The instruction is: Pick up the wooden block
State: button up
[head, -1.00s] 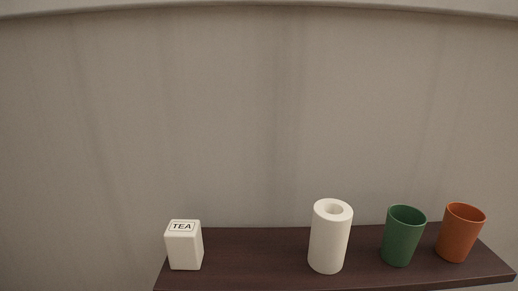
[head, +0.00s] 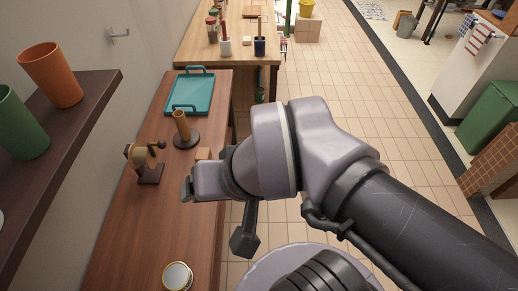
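A small tan wooden block (head: 203,154) sits on the brown wooden counter (head: 140,228), just beyond my wrist. My arm may hide part of it. My gripper (head: 188,188) is above the counter, on the near side of the block, pointing left. It looks apart from the block. Its fingers are small and seen from behind, so I cannot tell whether they are open or shut.
A wooden holder with a round base (head: 186,137), a small wooden figure on a dark base (head: 149,163) and a teal tray (head: 190,94) stand on the counter. A round tin (head: 177,276) is at the near end. A shelf (head: 50,140) with cups juts out at left.

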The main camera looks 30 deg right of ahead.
aim_at(202, 154)
jog(key=z, duration=0.15)
jog(key=i+l+u, duration=0.3)
jog(key=u, duration=0.15)
jog(key=i+l+u, duration=0.2)
jog(key=l+u, duration=0.25)
jog(key=i+l+u, duration=0.15)
jog(key=l+u, duration=0.3)
jog(key=j, duration=0.1)
